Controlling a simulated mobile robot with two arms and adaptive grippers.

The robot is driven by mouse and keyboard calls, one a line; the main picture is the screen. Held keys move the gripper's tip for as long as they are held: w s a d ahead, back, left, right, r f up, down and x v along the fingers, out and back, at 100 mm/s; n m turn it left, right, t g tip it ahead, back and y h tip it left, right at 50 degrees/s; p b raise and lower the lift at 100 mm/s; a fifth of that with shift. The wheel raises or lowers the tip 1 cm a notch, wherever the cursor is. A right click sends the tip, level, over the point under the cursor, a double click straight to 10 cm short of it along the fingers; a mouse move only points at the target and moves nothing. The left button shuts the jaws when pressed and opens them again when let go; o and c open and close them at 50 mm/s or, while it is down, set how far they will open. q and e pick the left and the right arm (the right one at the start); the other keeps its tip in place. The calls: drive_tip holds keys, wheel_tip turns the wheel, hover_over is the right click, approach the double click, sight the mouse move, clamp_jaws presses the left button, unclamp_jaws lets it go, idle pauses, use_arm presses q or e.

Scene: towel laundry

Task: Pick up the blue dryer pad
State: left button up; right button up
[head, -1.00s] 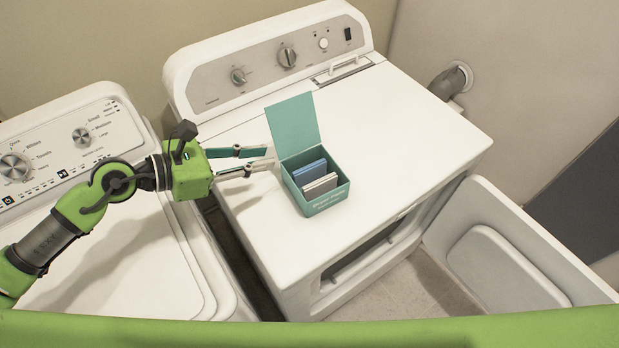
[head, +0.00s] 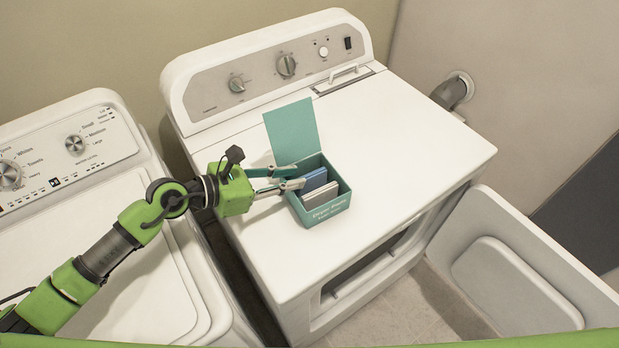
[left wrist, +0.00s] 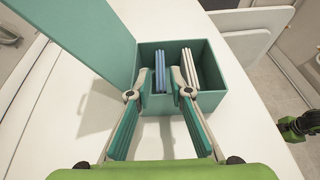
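The blue dryer pad (head: 314,180) stands upright in the teal box (head: 324,211) on the dryer top, beside white pads (head: 321,196). In the left wrist view the blue pad (left wrist: 160,71) shows edge-on between the two fingers of my left gripper (left wrist: 160,80), with a gap on each side. My left gripper (head: 299,177) is open, its fingertips at the box's left side and reaching inside the rim. The white pads (left wrist: 201,68) are to the right of its right finger. My right gripper is not in view.
The box's lid (head: 291,132) stands open at its back left. The dryer top (head: 420,135) is clear around the box. The washer (head: 130,270) is at the left, across a narrow gap. The open dryer door (head: 510,265) is at the lower right.

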sight(310, 175)
use_arm(q)
drive_tip(key=p+x, duration=0.1)
drive_tip(key=x, duration=0.5)
drive_tip(key=shift+w+d+f, duration=0.1)
drive_tip(key=shift+w+d, duration=0.05)
drive_tip(key=shift+w, duration=0.05)
drive_tip(key=c, duration=0.5)
